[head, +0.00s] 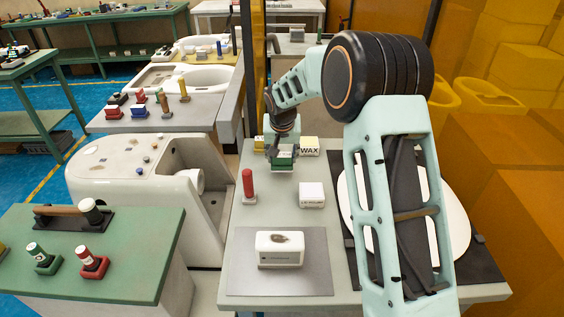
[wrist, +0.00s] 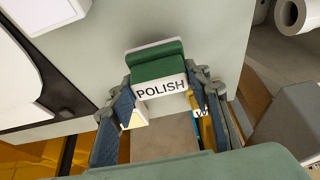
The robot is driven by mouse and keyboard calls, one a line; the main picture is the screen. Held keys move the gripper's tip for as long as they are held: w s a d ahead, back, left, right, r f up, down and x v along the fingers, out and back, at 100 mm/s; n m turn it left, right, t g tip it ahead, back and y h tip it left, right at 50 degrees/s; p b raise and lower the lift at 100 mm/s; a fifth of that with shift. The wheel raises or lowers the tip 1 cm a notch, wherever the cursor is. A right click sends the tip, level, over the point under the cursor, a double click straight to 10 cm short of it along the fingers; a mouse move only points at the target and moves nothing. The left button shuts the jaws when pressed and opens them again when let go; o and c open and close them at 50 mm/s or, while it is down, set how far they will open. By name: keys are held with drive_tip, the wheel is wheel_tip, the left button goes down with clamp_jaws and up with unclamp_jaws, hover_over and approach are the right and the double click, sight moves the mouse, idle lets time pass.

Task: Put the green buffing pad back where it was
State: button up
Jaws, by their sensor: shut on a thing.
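The green buffing pad (head: 285,163) has a green top and a white side, and is at the far part of the grey worktable. In the wrist view the pad (wrist: 158,68) shows the word POLISH on its white side. My gripper (wrist: 160,88) is shut on it, with one finger at each end. In the head view my gripper (head: 283,148) comes down over the pad from above. I cannot tell whether the pad touches the tabletop.
A white device (head: 279,250) sits on a grey mat (head: 315,280) in front. A white toilet lid (head: 457,215) lies at right, partly behind my arm. A toilet body (head: 130,190) stands left.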

sight(282, 163)
drive_tip(key=shift+f, duration=1.25)
drive_tip(key=shift+f, duration=0.25)
drive_tip(key=o, duration=1.1)
drive_tip(key=shift+r, duration=0.15)
drive_tip(key=shift+r, duration=0.25)
drive_tip(key=v, duration=1.1)
drive_tip(key=shift+s+r, duration=0.25)
drive_tip(key=shift+r, duration=0.05)
